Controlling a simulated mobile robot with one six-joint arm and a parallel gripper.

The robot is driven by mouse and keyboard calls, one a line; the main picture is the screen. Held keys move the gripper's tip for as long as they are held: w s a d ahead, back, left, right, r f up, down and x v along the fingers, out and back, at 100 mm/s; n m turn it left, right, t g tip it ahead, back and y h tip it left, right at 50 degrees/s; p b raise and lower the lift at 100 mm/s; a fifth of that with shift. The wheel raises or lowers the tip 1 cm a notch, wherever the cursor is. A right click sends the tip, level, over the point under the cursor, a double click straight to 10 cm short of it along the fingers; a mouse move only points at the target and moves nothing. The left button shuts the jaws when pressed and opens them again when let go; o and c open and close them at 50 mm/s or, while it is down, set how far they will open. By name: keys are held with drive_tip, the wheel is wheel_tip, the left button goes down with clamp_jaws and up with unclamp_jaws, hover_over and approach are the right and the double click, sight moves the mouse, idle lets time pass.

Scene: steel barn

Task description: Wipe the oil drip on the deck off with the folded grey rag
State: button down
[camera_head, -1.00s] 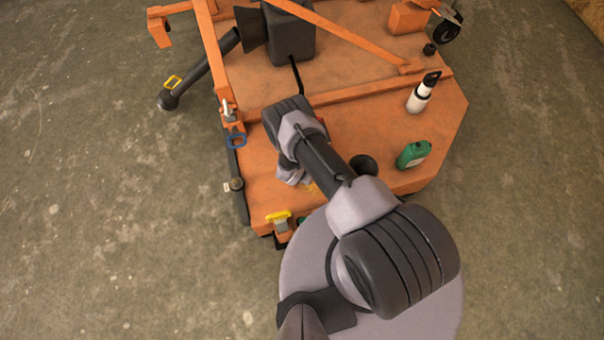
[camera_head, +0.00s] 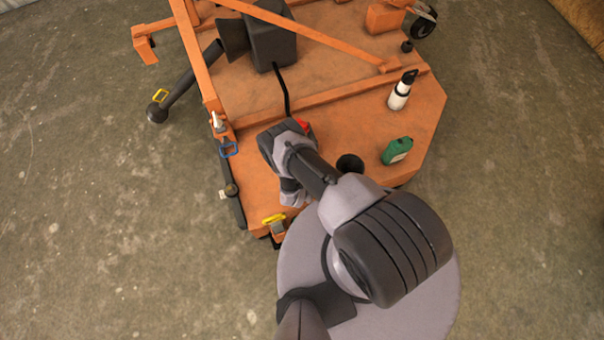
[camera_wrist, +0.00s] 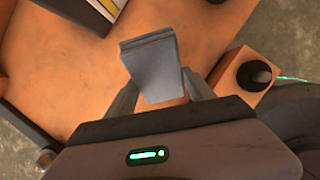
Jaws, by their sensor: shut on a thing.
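The folded grey rag (camera_wrist: 152,65) is in the wrist view, gripped between the two fingers of my gripper (camera_wrist: 160,88). Its folded edge points away from the palm, over the orange deck (camera_wrist: 75,55). I cannot tell whether the rag touches the deck. In the head view my gripper (camera_head: 292,195) is low over the near left part of the mower deck (camera_head: 350,110), mostly hidden by my arm. I cannot make out the oil drip in either current view; the rag or my arm may cover it.
A green bottle (camera_head: 396,151), a white spray bottle (camera_head: 400,93) and a black cup (camera_head: 350,163) stand right of my arm. A black box (camera_head: 272,45) is farther back.

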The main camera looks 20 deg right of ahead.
drive_tip(key=shift+s+r, duration=0.1)
drive_tip(key=shift+s, duration=2.2)
drive_tip(key=w+b, duration=0.1)
drive_tip(key=w, duration=0.2)
drive_tip(key=shift+w+b, duration=0.15)
drive_tip(key=shift+b, duration=0.25)
drive_tip(key=shift+w+r, duration=0.1)
drive_tip(key=shift+w, duration=0.45)
drive_tip(key=w+b, duration=0.2)
drive_tip(key=w, duration=0.2)
drive_tip(key=w+b, duration=0.3)
drive_tip(key=shift+w+r, duration=0.2)
drive_tip(key=shift+w, duration=0.2)
drive_tip(key=shift+w+r, duration=0.15)
drive_tip(key=shift+r, duration=0.15)
wheel_tip(320, 180, up, 6)
drive_tip(key=p, duration=0.5)
drive_tip(key=shift+f+p, duration=0.1)
drive_tip(key=shift+p, duration=0.3)
